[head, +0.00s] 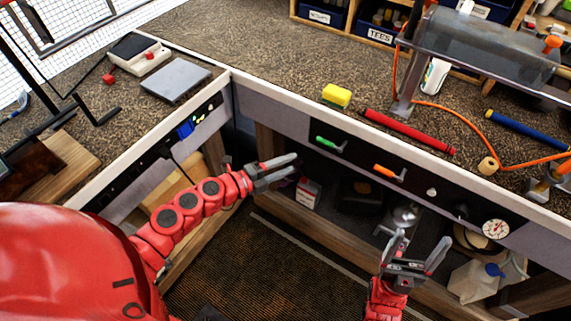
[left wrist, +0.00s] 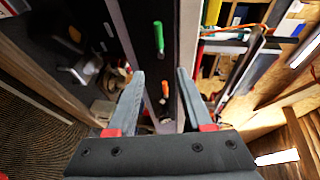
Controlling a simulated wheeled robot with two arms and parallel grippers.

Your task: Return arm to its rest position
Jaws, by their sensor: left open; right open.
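My left gripper (head: 278,168) is open and empty in the head view, held in front of the bench's front panel and below the bench top edge. Its two fingers also show in the left wrist view (left wrist: 160,95), apart with nothing between them held. My right gripper (head: 414,247) is open and empty, pointing up in front of the lower shelf at the right. A red golf grip (head: 409,131) lies on the bench top, apart from both grippers. A blue grip (head: 527,130) lies further right.
The bench's white front edge (head: 285,98) runs above both grippers. Green (head: 329,144) and orange (head: 388,172) handled tools are on the dark panel. A yellow sponge (head: 336,95) sits on the bench. A gauge (head: 495,229) is at the right. The dark floor mat (head: 245,262) is clear.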

